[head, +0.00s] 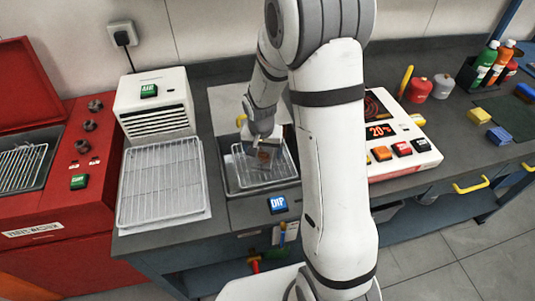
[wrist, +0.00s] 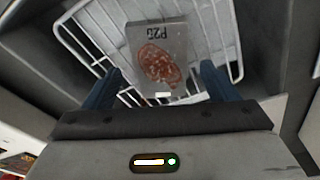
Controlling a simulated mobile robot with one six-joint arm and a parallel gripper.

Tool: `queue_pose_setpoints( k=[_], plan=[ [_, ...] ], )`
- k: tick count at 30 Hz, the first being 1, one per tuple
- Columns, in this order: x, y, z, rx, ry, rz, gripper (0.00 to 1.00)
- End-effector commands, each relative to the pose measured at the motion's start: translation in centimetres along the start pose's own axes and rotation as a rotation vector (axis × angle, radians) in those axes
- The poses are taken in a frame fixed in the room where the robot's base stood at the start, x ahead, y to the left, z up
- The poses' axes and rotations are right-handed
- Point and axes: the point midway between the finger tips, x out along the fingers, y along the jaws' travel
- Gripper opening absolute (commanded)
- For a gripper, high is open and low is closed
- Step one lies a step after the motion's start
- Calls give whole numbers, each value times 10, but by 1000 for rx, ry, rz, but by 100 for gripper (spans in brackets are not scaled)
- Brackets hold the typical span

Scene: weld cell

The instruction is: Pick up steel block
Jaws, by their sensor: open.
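The steel block (wrist: 158,58) is a grey plate marked P20 with a reddish-brown patch on its face. It lies in a white wire basket (wrist: 85,45) in the wrist view. My gripper (wrist: 160,85) is open, with its two dark blue fingers on either side of the block's near end. I cannot tell whether the fingers touch the block. In the head view the block (head: 265,156) is partly hidden by my gripper (head: 262,148), which reaches down into the basket (head: 242,178) in the dip tank.
A blue DIP button (head: 278,204) is on the tank front. A wire rack (head: 160,185) and white blower box (head: 155,103) stand left, beside a red parts washer (head: 65,195). A white panel reading 20 degrees (head: 400,145) stands right. Bottles and coloured blocks are far right.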

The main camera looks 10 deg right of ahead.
Motion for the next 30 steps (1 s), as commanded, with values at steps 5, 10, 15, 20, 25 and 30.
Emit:
queue_pose_setpoints(
  k=[5, 10, 15, 20, 25, 30],
  plan=[
    [13, 0, 0, -1, 0, 0, 80],
    [14, 0, 0, -1, 1, -1, 80],
    [14, -1, 1, -2, 1, -1, 70],
    [13, -1, 1, -2, 0, -1, 57],
    [13, -1, 1, -3, 0, -1, 43],
    [13, -1, 1, -3, 0, -1, 29]
  ],
)
